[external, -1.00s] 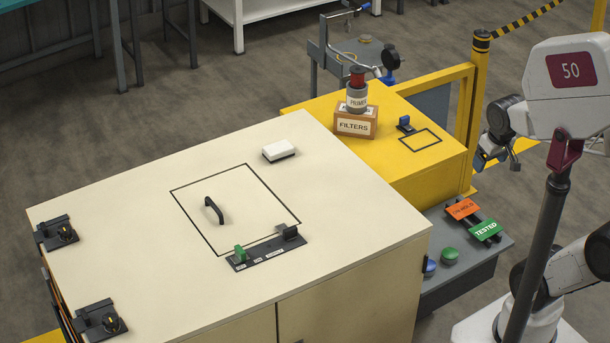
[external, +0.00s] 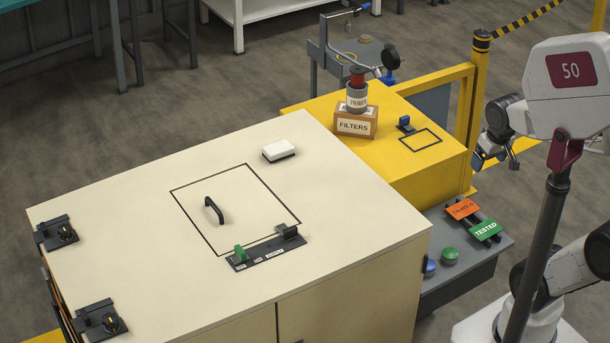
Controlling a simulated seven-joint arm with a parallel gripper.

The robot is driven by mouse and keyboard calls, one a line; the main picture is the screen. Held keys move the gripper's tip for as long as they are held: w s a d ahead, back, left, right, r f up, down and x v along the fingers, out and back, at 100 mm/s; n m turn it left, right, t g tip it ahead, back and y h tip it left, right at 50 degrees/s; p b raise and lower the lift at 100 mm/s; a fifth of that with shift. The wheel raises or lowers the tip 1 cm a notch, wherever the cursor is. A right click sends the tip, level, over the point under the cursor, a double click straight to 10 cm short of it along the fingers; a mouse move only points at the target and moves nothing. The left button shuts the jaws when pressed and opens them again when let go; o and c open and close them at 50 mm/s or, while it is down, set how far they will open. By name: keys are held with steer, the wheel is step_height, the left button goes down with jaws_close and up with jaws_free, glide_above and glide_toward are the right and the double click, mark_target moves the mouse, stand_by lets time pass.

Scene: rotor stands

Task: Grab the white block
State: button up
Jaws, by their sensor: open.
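The white block (external: 278,150) lies flat on the cream cabinet top (external: 110,215), just behind the black outlined square. Nothing touches it. My gripper (external: 482,162) is at the right, beside the yellow post and partly behind the white sign head. It is far to the right of the block, open, and I see nothing in it. Its fingertips are small in this view.
A yellow rail (external: 430,80) and post stand near my gripper.

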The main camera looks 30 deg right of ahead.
steer(key=w+a+m+g+y, duration=0.2)
steer(key=w+a+m+y, duration=0.4)
steer(key=w, duration=0.8)
steer(key=w+a+m+g+y, duration=0.1)
steer(key=w+a+m, duration=0.2)
steer(key=w+a, duration=0.85)
steer(key=m+y, duration=0.7)
steer(key=m, duration=0.2)
glide_toward(286, 144)
steer(key=shift+s+a+f+t, duration=0.15)
steer(key=shift+a, duration=0.45)
steer(key=shift+s+a+f+t, duration=0.1)
steer(key=shift+s+a+t, duration=0.1)
steer(key=shift+a, duration=0.4)
steer(key=shift+a, duration=0.1)
steer(key=shift+a+f+h, duration=0.15)
steer(key=shift+a+f, duration=0.1)
steer(key=shift+a, duration=0.3)
steer(key=shift+a+f+h, duration=0.15)
steer(key=shift+a+f, duration=0.1)
steer(key=shift+a, duration=0.3)
steer(key=shift+a, duration=0.15)
